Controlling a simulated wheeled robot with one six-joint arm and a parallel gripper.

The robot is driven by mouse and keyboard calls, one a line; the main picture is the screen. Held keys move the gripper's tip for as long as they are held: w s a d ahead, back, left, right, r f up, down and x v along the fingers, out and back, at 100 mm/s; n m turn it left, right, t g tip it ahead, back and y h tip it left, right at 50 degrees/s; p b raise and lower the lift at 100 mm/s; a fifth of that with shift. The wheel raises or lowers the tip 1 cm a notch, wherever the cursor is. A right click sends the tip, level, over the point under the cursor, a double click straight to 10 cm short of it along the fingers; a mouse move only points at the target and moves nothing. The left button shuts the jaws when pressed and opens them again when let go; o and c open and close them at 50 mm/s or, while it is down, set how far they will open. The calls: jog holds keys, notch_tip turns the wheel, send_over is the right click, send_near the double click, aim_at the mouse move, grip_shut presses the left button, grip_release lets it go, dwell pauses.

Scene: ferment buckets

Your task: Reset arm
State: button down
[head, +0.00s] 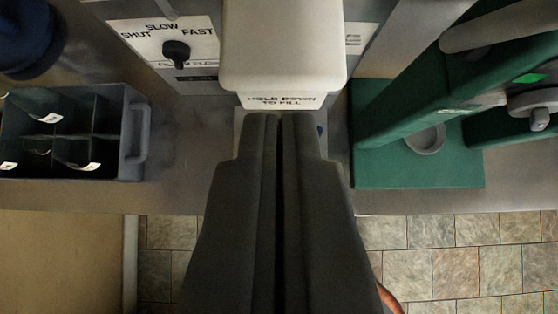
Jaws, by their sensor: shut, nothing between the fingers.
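My gripper (282,118) reaches up the middle of the head view from the bottom edge. Its two dark fingers lie side by side, shut, with only a thin dark line between them. Nothing shows between them. The fingertips appear just below a white block labelled "HOLD DOWN TO FILL" (283,45). I cannot tell whether they touch it. The fingers hide part of the counter and whatever is directly beneath them.
A dial panel (195,50) marked SHUT, SLOW and FAST is at upper left. A dark divided crate (134,125) stands on the counter at left. A green machine (440,170) stands at right. Tiled floor (450,250) shows beyond the counter's edge.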

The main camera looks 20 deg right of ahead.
jog(key=shift+s, duration=0.1)
jog(key=s+f+n+t+y, duration=0.1)
jog(key=s+f+t, duration=0.2)
jog(key=s+f, duration=0.3)
jog(key=s+d+f+n+t+y, duration=0.1)
jog(key=s+f+t, duration=0.2)
jog(key=s+f, duration=0.4)
jog(key=s+f+n+t, duration=0.1)
jog(key=s+f, duration=0.6)
jog(key=s, duration=0.9)
jog(key=shift+s+d+n+t+y, duration=0.3)
jog(key=shift+t+y, duration=0.1)
jog(key=shift+t, duration=0.5)
jog(key=shift+r, duration=0.1)
jog(key=w+a+r+m+g+h, duration=0.1)
jog(key=w+r+g, duration=0.3)
jog(key=w+r, duration=1)
jog(key=w+a+r+m+g+h, duration=0.1)
jog(key=w+r+g, duration=0.3)
jog(key=w+r, duration=1)
jog(key=shift+w+r+m+g+h, duration=0.3)
jog(key=shift+w+m+g+h, duration=0.1)
jog(key=shift+w+m, duration=0.45)
